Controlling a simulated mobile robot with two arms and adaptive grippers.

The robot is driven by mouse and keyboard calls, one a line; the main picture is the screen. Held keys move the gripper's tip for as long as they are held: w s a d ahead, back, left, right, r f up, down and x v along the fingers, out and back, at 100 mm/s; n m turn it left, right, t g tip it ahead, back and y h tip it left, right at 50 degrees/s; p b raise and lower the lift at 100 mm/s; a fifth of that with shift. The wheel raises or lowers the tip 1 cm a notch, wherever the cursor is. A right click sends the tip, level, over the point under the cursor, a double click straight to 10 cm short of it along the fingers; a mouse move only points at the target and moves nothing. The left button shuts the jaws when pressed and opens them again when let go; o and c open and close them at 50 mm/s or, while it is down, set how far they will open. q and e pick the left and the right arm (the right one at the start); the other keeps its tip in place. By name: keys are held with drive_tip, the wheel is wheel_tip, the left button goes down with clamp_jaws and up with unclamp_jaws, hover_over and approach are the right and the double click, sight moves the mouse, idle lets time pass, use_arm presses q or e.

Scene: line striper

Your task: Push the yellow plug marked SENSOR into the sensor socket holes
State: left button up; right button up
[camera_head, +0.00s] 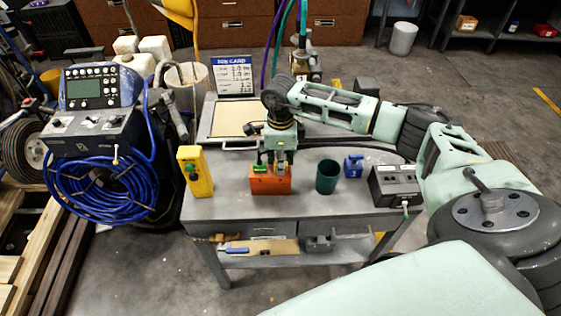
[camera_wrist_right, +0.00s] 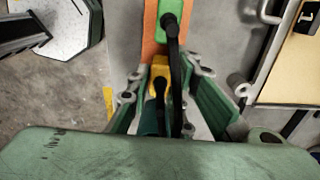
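The yellow plug (camera_wrist_right: 160,72) shows between the fingertips of my right gripper (camera_wrist_right: 166,78) in the right wrist view, with a black cable from its back. I cannot tell whether both fingers press on it, and its marking is not readable. In the head view my right gripper (camera_head: 279,164) points down at the right part of an orange block (camera_head: 270,185). A green plug (camera_head: 258,168) sits on the block's left part; it also shows in the right wrist view (camera_wrist_right: 170,20). I cannot make out the sensor socket holes. My left gripper is out of view.
On the grey table stand a yellow box (camera_head: 195,172) at left, a dark green cup (camera_head: 327,176), a small blue object (camera_head: 353,165) and a black box (camera_head: 395,184) at right. A tray (camera_head: 228,122) and a card sign (camera_head: 233,76) are behind.

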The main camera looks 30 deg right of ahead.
clamp_jaws()
drive_tip(key=shift+r+p, duration=0.3)
drive_tip(key=shift+r, duration=0.35)
drive_tip(key=shift+r+p, duration=0.85)
drive_tip(key=shift+r, duration=0.95)
